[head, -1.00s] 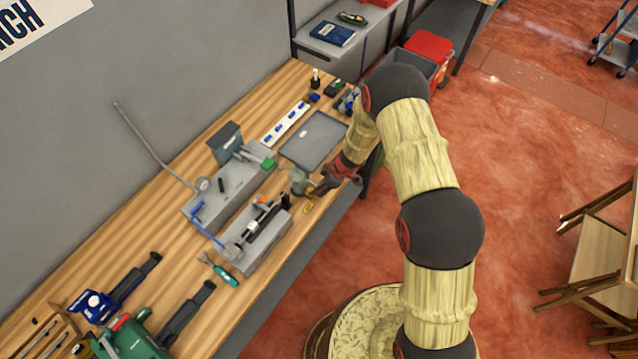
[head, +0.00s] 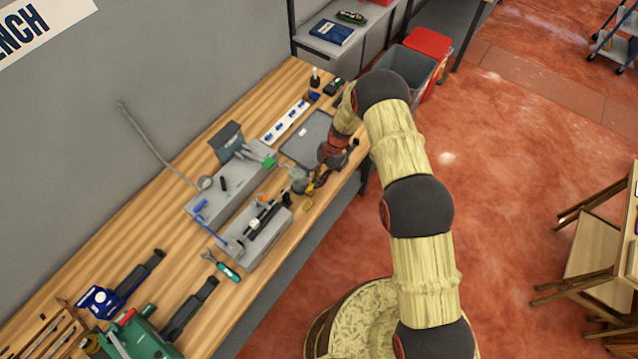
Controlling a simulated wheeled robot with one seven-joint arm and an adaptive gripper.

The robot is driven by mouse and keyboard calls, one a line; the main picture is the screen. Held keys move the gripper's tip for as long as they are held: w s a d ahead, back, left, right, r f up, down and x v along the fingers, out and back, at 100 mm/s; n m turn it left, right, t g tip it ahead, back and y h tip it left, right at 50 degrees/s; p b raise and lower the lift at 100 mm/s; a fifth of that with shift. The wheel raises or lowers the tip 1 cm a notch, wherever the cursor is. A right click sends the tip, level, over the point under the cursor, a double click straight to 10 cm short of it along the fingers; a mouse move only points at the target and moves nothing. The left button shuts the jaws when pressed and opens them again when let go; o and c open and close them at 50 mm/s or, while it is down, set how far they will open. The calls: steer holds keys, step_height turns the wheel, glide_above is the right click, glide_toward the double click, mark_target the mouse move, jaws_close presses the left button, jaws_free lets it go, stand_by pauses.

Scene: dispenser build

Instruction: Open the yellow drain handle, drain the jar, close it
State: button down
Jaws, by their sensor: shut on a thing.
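The small greyish jar assembly (head: 299,183) stands on the workbench, at the right end of the grey blocks. My gripper (head: 311,190) points down at the jar's right side, close against it. Its jaws are shut on what appears to be the yellow drain handle, mostly hidden by the fingers. A small yellow piece (head: 308,206) shows just below the fingers, near the bench's front edge. At this size I cannot tell how far the handle is turned or how full the jar is.
Grey blocks with fittings (head: 255,238) stand left of the jar. A dark grey tray (head: 303,139) lies behind my gripper. A green-handled tool (head: 228,272) and a green machine (head: 140,338) lie further left. A grey bin (head: 408,66) stands beyond the bench.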

steer(key=shift+w+a+n+g+b, duration=0.2)
steer(key=shift+n+b, duration=0.2)
steer(key=shift+n, duration=0.15)
steer(key=shift+w+a+n+g+b, duration=0.1)
steer(key=shift+n+g+b, duration=0.1)
steer(key=shift+n+b, duration=0.3)
steer(key=c, duration=1.8)
jaws_free()
steer(key=shift+c, duration=0.2)
steer(key=shift+h, duration=0.3)
steer(key=shift+w+r, duration=0.1)
steer(key=v, duration=0.7)
steer(key=shift+d+r, duration=0.2)
steer(key=shift+r, duration=0.1)
